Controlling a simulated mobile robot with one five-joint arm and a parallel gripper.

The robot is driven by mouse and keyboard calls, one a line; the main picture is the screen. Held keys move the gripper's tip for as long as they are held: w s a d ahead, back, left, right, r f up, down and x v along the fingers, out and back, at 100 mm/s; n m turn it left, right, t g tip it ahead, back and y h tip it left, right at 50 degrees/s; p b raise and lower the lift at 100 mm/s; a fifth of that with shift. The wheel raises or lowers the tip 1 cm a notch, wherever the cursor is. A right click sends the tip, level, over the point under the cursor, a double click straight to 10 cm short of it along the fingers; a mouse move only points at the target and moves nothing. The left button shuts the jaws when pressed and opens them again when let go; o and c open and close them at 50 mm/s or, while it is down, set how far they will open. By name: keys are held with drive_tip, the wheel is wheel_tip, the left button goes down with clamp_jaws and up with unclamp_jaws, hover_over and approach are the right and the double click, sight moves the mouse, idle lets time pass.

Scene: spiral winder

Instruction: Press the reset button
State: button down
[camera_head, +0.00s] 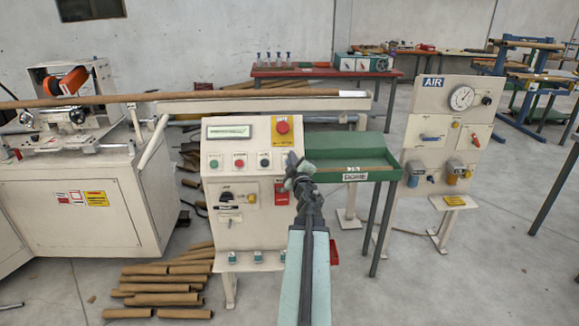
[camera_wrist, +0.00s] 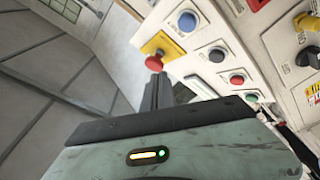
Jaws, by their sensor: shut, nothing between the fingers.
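The cream control panel (camera_head: 240,187) stands in the middle of the head view. Its button row has a green button (camera_head: 213,163), a red button (camera_head: 238,163) and a black button (camera_head: 264,162). The wrist view shows a blue button (camera_wrist: 187,21) at the end of this row, past the black one (camera_wrist: 217,55); my gripper hides that spot in the head view. Which button is reset cannot be read from labels. My gripper (camera_head: 293,160) is shut and empty in front of the panel's right side. Its fingertips (camera_wrist: 157,78) appear below the blue button; contact cannot be told.
A red mushroom button (camera_head: 283,127) on a yellow plate sits above the row, close to my fingertips in the wrist view. A green tray (camera_head: 390,165) stands right of the panel. Cardboard tubes (camera_head: 165,285) lie on the floor at left.

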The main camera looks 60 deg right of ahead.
drive_tip(key=w+d+f+b, duration=0.4)
drive_tip(key=d+f+b, duration=0.1)
drive_tip(key=shift+d+f+b, duration=0.25)
drive_tip(key=shift+f+b, duration=0.1)
idle(2.1)
drive_tip(key=shift+w+d+f, duration=0.15)
drive_tip(key=shift+d+f, duration=0.1)
drive_tip(key=shift+w+d+f+b, duration=0.2)
drive_tip(key=shift+d+f+b, duration=0.05)
drive_tip(key=shift+b, duration=0.3)
idle(0.4)
idle(0.3)
drive_tip(key=shift+s+a+r+p, duration=0.35)
drive_tip(key=shift+a+r+p, duration=0.15)
drive_tip(key=shift+p, duration=0.05)
